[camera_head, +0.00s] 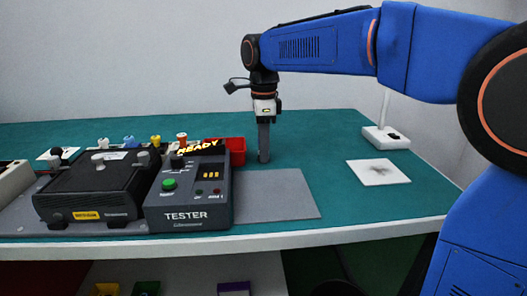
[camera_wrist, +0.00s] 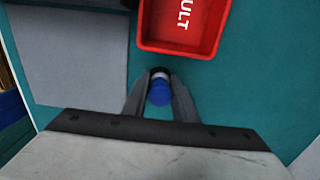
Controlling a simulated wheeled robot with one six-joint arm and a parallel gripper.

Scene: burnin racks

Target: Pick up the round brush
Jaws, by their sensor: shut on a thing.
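The round brush, seen as a blue round end with a pale band and a dark part (camera_wrist: 160,95), is between my fingers in the wrist view. My gripper (camera_wrist: 159,78) is shut on it. In the head view my gripper (camera_head: 264,156) points straight down over the green table, behind the grey mat and right of the red bin. The brush cannot be made out there. I cannot tell whether it still touches the table.
The red bin (camera_head: 232,150) stands close to the left of my gripper; it also shows in the wrist view (camera_wrist: 180,43). A tester box (camera_head: 190,195) and a black rack unit (camera_head: 95,185) stand at left. A grey mat (camera_head: 275,195) lies in front. A white square pad (camera_head: 378,172) and a white stand (camera_head: 386,138) are at right.

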